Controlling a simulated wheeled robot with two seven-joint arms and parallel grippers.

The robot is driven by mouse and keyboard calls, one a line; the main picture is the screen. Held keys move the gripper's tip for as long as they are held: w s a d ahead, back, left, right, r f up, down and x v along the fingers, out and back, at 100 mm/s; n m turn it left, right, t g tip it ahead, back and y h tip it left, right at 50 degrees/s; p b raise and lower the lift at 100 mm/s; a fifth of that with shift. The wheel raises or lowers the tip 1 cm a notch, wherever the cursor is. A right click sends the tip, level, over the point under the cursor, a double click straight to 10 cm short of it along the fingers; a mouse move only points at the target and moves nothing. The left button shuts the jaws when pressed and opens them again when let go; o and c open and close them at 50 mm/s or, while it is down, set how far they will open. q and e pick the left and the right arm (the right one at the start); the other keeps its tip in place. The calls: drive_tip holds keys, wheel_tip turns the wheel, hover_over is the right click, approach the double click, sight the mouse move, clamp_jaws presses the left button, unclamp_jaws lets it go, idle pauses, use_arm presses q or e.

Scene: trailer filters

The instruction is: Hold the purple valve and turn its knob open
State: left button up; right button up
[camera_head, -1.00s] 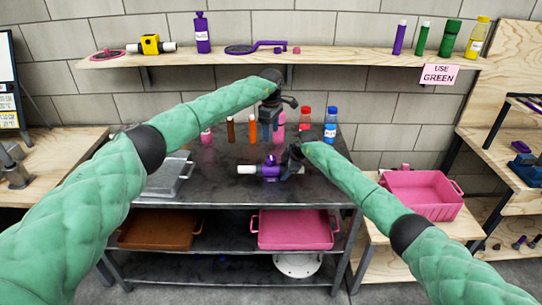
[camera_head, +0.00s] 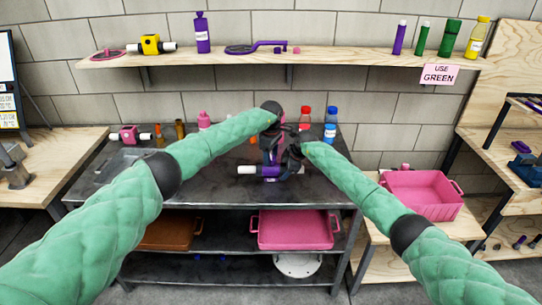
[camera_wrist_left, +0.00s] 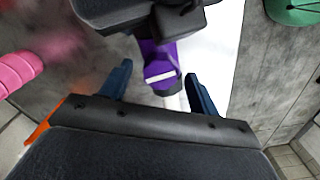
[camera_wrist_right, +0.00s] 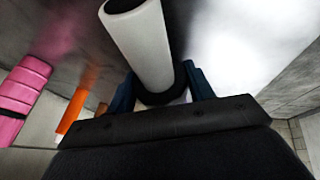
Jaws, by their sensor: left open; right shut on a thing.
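The purple valve (camera_head: 268,172) lies level on the dark metal table, its white pipe end to the left in the head view. My right gripper (camera_head: 287,170) is shut on the valve's right end. In the right wrist view a white pipe end (camera_wrist_right: 140,45) stands out past the right gripper's fingers (camera_wrist_right: 160,90). My left gripper (camera_head: 271,154) is above the valve, pointing down.
Bottles, including a red one (camera_head: 305,118) and a blue one (camera_head: 330,125), stand behind the valve. A pink valve (camera_head: 130,135) is at the table's back left. A pink bin (camera_head: 425,195) is on the right. A shelf (camera_head: 350,57) runs above.

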use_arm(q)
drive_tip(key=shift+c, duration=0.4)
drive_tip(key=c, duration=0.9)
drive_tip(key=shift+n, duration=0.3)
drive_tip(key=n, duration=0.3)
drive_tip(key=shift+n, duration=0.3)
drive_tip(key=n, duration=0.3)
drive_tip(key=shift+n, duration=0.3)
drive_tip(key=n, duration=0.3)
drive_tip(key=shift+n, duration=2.2)
